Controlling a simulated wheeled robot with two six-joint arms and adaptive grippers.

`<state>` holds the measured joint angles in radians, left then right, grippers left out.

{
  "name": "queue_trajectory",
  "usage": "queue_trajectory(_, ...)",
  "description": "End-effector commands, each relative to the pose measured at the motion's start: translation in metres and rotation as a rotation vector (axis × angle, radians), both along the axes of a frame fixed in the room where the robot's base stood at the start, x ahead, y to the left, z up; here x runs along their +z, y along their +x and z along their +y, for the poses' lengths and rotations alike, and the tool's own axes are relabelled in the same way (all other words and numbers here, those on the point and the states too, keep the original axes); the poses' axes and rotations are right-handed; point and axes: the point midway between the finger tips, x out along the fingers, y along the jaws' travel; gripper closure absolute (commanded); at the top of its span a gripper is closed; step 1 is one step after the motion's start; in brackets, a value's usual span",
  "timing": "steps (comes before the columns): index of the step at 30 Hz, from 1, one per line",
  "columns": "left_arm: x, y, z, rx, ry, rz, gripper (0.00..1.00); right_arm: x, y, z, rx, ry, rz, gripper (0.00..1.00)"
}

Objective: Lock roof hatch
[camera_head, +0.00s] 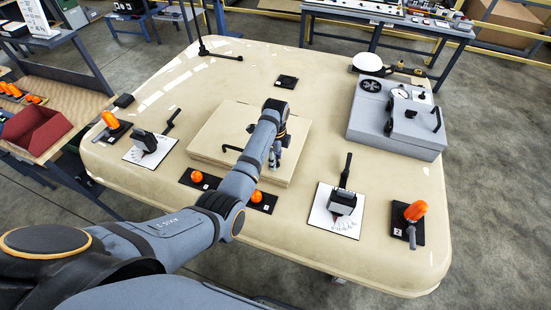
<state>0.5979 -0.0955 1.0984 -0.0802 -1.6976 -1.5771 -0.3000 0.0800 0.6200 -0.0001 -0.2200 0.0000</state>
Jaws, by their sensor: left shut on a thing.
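The roof hatch (212,138) is a square beige panel lying flat in the middle of the beige cab roof (330,95). A black bar handle (231,149) shows on it, left of my arm, and a small dark fitting (250,128) is behind that. My left gripper (275,160) points down over the right part of the hatch. It is shut on a small hatch fitting, probably a handle or latch. The gripper and my forearm mostly hide that fitting, so its turn position cannot be told. My right gripper is out of view.
A grey box unit (395,130) stands at right. The roof behind the hatch is mostly clear.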

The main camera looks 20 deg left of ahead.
Motion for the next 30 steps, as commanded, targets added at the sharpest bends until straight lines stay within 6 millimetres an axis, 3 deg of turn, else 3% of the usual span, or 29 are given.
queue_trajectory(4,-0.001,0.000,0.000,-0.002,-0.001,0.001,0.88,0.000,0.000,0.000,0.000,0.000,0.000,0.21)
queue_trajectory(5,-0.001,0.000,0.000,-0.002,-0.001,0.001,0.53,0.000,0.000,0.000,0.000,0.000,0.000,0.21)
queue_trajectory(9,0.000,0.000,0.000,-0.001,-0.001,0.001,0.34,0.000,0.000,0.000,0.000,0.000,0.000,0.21)
queue_trajectory(20,0.006,0.001,0.000,0.000,-0.001,-0.002,0.34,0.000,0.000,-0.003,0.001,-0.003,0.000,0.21)
queue_trajectory(30,0.065,0.001,0.000,0.000,0.000,-0.002,0.34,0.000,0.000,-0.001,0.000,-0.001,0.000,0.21)
